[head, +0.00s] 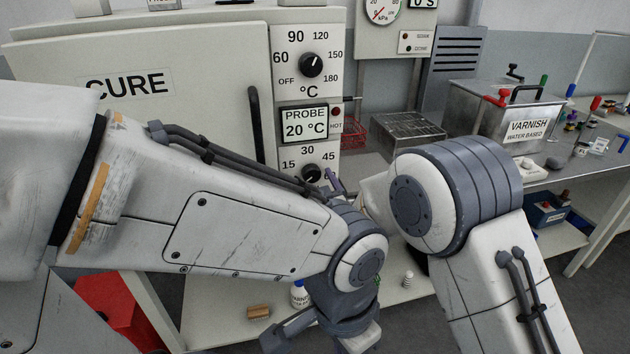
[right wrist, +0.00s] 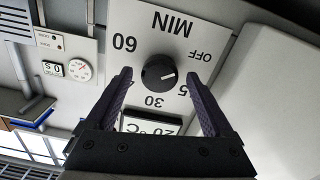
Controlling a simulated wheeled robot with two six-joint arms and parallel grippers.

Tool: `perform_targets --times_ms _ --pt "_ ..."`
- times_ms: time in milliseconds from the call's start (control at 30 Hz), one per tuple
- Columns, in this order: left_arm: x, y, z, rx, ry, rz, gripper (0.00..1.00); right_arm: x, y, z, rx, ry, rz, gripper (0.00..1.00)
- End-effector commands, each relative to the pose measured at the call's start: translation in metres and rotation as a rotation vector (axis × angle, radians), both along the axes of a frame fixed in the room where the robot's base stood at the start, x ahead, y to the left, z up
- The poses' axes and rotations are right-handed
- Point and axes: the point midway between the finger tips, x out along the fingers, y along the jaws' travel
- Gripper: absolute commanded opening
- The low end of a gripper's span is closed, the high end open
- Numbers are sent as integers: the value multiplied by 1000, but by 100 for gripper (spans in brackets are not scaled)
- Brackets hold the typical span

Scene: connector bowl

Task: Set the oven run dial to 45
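The oven's run dial (head: 311,173) is a black round knob on the white panel below the probe display, partly hidden by my left arm in the head view. In the right wrist view the knob (right wrist: 158,73) appears upside down, its white mark pointing between OFF and 15. The 45 label is hidden there behind a finger; it shows in the head view. My right gripper (right wrist: 159,77) is open, its purple fingers on either side of the knob with gaps visible. Its finger shows at the dial in the head view (head: 334,182). My left gripper (head: 322,336) is low, its fingertips cut off.
The temperature dial (head: 311,64) and probe display (head: 304,123) are above the run dial. The CURE door handle (head: 256,123) is left of them. A varnish tank (head: 510,115) stands on the right bench. A wooden block (head: 258,312) lies on the lower surface.

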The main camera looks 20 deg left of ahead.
Motion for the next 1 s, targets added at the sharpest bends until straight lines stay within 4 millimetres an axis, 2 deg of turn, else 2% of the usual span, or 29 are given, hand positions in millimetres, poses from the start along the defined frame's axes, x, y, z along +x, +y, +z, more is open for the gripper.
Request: perform_targets --times_ms 33,200,567,1000 --pt "0 0 0 0 0 0 0 0 0 0 0 0 0 66" --pt "0 0 0 0 0 0 0 0 0 0 0 0 -1 3" --pt "0 0 -9 0 0 0 0 0 0 -2 50 33 -1 3" --pt "0 0 -50 0 0 0 0 0 0 -4 337 224 -2 3"
